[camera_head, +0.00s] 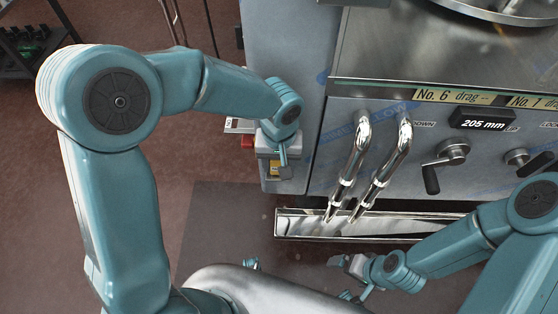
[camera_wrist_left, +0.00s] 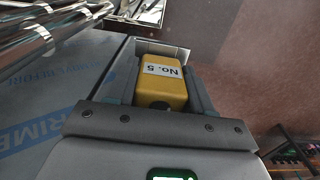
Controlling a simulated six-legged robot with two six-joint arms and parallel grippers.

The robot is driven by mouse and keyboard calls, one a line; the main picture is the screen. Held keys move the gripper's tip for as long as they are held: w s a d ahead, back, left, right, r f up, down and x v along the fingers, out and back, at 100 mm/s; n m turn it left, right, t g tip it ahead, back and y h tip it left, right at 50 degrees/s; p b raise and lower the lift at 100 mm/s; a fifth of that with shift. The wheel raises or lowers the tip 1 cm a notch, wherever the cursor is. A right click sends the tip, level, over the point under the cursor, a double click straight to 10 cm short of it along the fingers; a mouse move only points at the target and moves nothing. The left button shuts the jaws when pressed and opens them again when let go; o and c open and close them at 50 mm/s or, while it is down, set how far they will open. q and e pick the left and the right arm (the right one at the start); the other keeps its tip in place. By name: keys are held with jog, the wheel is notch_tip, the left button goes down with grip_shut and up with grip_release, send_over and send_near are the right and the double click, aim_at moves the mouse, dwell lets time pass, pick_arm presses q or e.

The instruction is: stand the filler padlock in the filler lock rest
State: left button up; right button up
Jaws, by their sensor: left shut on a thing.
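The filler padlock is a yellow block with a white "No. 5" label, seen in the left wrist view (camera_wrist_left: 162,86) between the two fingers. It also shows in the head view (camera_head: 274,170), partly covered by the gripper. My left gripper (camera_head: 278,162) is shut on it beside the left side of the filler cabinet. In the left wrist view a pale-edged, box-like piece (camera_wrist_left: 165,48) shows just beyond the padlock; I cannot tell whether it is the lock rest. The padlock's shackle is hidden. My right gripper (camera_head: 350,270) is low in front of the steel trough, its fingers unclear.
The filmwrapped cabinet (camera_head: 285,60) stands right of my left gripper. Two shiny curved pipes (camera_head: 358,160) descend to the steel trough (camera_head: 300,224). Crank handles (camera_head: 440,163) project at the right. A red piece (camera_head: 247,141) shows beside the left gripper. Brown floor (camera_head: 200,160) lies open at the left.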

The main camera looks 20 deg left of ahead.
pick_arm(q)
jog(key=shift+f, duration=0.25)
dwell(0.5)
jog(key=o, duration=1.2)
notch_tip(320, 180, up, 16)
jog(key=shift+r+p, duration=0.15)
jog(key=shift+p, duration=1.1)
